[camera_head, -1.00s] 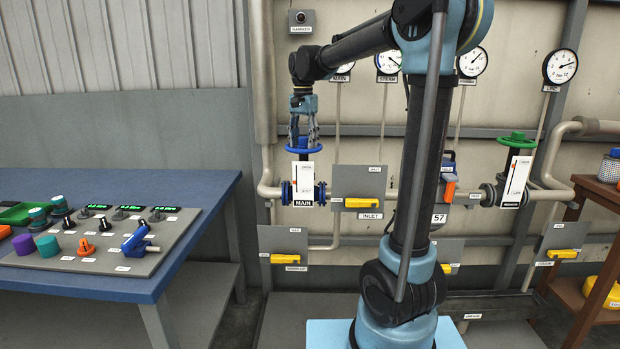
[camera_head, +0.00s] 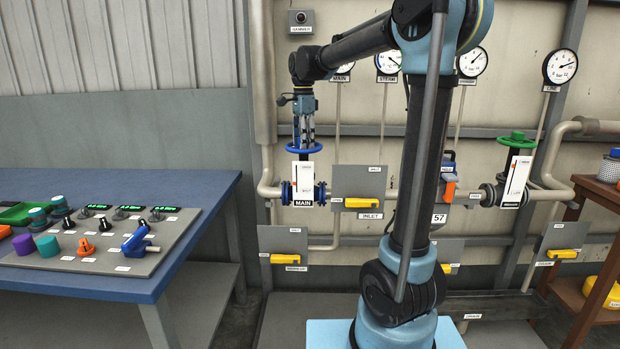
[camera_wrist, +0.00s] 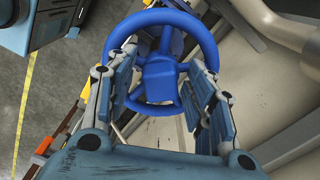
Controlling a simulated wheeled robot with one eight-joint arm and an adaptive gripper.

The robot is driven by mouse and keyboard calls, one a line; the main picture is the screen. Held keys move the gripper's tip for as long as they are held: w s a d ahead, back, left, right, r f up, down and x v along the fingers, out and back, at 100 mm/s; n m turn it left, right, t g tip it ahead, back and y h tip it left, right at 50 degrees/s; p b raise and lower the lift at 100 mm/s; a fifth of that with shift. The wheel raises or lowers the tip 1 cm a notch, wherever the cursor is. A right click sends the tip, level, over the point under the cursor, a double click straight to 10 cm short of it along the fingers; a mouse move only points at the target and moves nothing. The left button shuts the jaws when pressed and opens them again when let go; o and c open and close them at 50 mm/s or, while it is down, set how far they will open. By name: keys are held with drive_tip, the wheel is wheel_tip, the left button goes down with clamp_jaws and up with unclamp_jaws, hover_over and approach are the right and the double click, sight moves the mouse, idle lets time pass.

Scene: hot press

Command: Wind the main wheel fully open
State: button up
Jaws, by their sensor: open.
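The main wheel is a blue handwheel (camera_head: 303,148) on the valve marked MAIN, left of centre in the head view. It lies about level on top of the valve. In the wrist view its round rim (camera_wrist: 205,36) and blue hub (camera_wrist: 160,78) fill the upper middle. My gripper (camera_head: 303,143) points down just over the wheel. In the wrist view the open fingers (camera_wrist: 160,62) lie on the left and right sides of the wheel, with the hub between them. I cannot tell whether they touch the rim. A white indicator plate (camera_head: 304,175) stands below the wheel.
Yellow-handled INLET panel (camera_head: 345,178) is right of the valve. A green handwheel (camera_head: 517,140) sits on another valve further right. The blue table (camera_head: 60,170) with its control panel is at the left. Pipes and wall lie close behind the wheel.

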drive_tip(key=shift+m, duration=3.2)
drive_tip(key=c, duration=0.9)
drive_tip(key=n, duration=1.6)
drive_tip(key=shift+s, duration=0.1)
drive_tip(key=n, duration=0.4)
